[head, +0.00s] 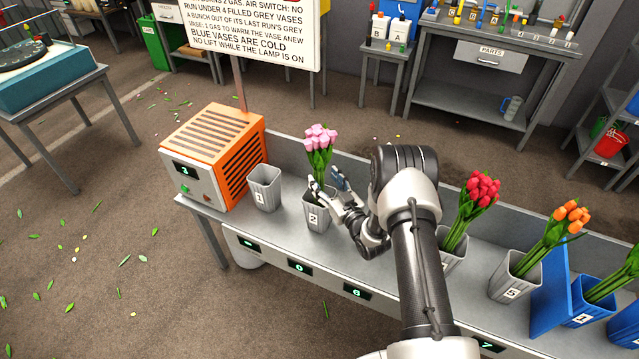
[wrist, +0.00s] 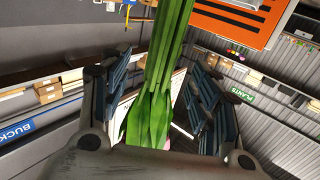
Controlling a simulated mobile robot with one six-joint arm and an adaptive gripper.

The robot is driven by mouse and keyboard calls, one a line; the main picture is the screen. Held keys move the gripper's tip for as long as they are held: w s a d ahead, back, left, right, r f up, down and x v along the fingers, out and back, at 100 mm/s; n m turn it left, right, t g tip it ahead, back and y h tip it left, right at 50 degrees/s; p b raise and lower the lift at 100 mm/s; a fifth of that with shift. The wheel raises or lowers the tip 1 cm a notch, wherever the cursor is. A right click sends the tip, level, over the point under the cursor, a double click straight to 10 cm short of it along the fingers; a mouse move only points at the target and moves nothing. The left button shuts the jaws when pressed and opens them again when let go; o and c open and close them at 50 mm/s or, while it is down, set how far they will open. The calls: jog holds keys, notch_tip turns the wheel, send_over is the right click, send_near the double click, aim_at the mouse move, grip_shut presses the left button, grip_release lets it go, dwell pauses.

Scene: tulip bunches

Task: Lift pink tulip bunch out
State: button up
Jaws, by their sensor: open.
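The pink tulip bunch (head: 320,150) stands in the grey vase marked 2 (head: 317,216), its blooms and upper stems above the rim. My gripper (head: 327,184) is at the stems just above that vase, with a finger on each side. In the wrist view the green stems and leaves (wrist: 160,90) run between the two open fingers, with a gap on both sides. The lower stems are hidden inside the vase in the head view.
The empty-looking grey vase 1 (head: 265,188) stands left of vase 2, beside the orange heater box (head: 213,150). Right of my arm are red tulips (head: 480,190), orange tulips (head: 570,218) in vase 5 (head: 513,280), and a blue divider (head: 552,295). A sign (head: 245,32) stands behind.

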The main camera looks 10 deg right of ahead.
jog(key=x, duration=0.3)
jog(key=shift+w+a+b, duration=0.15)
jog(key=shift+w+b, duration=0.15)
jog(key=shift+b, duration=0.1)
grip_shut()
dwell(0.4)
